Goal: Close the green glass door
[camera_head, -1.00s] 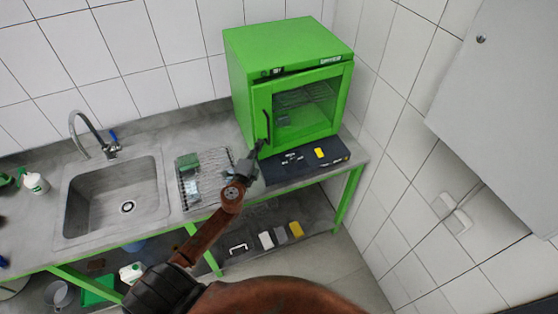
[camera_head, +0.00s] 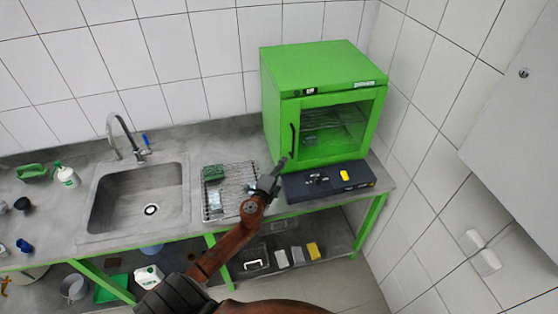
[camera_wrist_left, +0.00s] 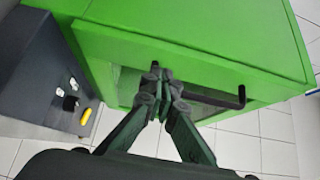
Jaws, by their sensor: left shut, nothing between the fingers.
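The green cabinet (camera_head: 315,68) stands at the back right of the bench, with its green-framed glass door (camera_head: 338,128) on the front. The door looks flush with the cabinet or nearly so; I cannot tell if a small gap is left. A black handle (camera_head: 292,140) runs up the door's left side; it also shows in the left wrist view (camera_wrist_left: 215,100). My left gripper (camera_head: 281,163) is shut and empty near the handle's lower end. In the left wrist view its fingertips (camera_wrist_left: 157,72) are close to the door frame and handle; contact is unclear. My right gripper is out of view.
A dark control box (camera_head: 325,183) with a yellow part lies under the cabinet's front. A wire rack (camera_head: 228,200) and a sink (camera_head: 135,195) are to the left. A tiled wall (camera_head: 425,150) is close on the right, with a grey panel (camera_head: 530,110) jutting in.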

